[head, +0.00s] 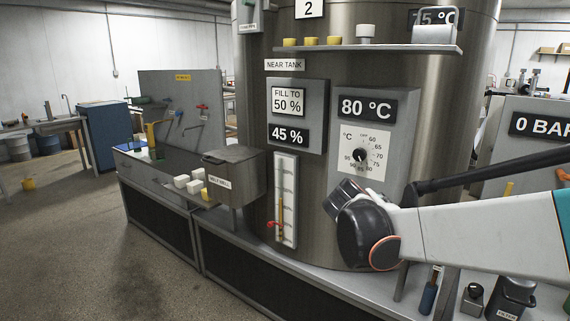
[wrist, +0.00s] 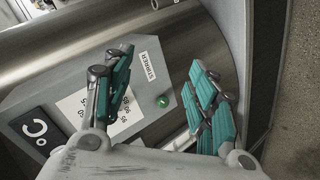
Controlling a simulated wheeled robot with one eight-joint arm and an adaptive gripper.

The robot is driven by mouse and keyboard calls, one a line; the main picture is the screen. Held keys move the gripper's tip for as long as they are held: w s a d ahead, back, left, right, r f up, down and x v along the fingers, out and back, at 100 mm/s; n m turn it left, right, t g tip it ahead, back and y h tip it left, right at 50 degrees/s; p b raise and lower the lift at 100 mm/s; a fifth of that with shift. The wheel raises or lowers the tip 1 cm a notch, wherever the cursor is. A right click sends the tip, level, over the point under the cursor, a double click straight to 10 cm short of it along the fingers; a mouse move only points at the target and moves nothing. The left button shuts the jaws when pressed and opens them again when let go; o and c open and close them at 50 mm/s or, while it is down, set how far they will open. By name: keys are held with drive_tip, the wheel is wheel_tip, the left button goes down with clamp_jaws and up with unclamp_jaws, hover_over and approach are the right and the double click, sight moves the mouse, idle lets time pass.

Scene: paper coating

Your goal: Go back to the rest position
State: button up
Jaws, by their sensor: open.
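My gripper (wrist: 162,85) is open and empty in the wrist view, with its teal-padded fingers spread wide in front of a grey panel (wrist: 65,100). A white dial sheet partly shows behind the left finger, and a green lamp (wrist: 162,101) is between the fingers. I cannot tell whether the fingers touch the panel. In the head view my arm reaches in from the right, its dark wrist just below the temperature panel (head: 402,110); the fingers are hidden there. The panel reads 80 °C above a dial with a black knob (head: 359,155).
The steel tank (head: 430,75) stands behind the panels. A level panel (head: 297,92) reads 45 % under "fill to 50 %", above a sight gauge (head: 286,195) with a red valve. A metal box (head: 236,172) stands left on the bench.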

drive_tip(key=s+a+f+m+y, duration=0.1)
drive_tip(key=s+f+y, duration=0.1)
drive_tip(key=s, duration=0.8)
drive_tip(key=s+a+f+m+g+y, duration=0.1)
drive_tip(key=s+f+m+y, duration=0.1)
drive_tip(key=s, duration=0.8)
drive_tip(key=s+a+f+m+g+y, duration=0.1)
drive_tip(key=s+a+f+y, duration=0.1)
drive_tip(key=s, duration=0.8)
drive_tip(key=shift+s+f+m+y, duration=0.15)
drive_tip(key=shift+s+m+y, duration=0.25)
drive_tip(key=shift+y, duration=0.1)
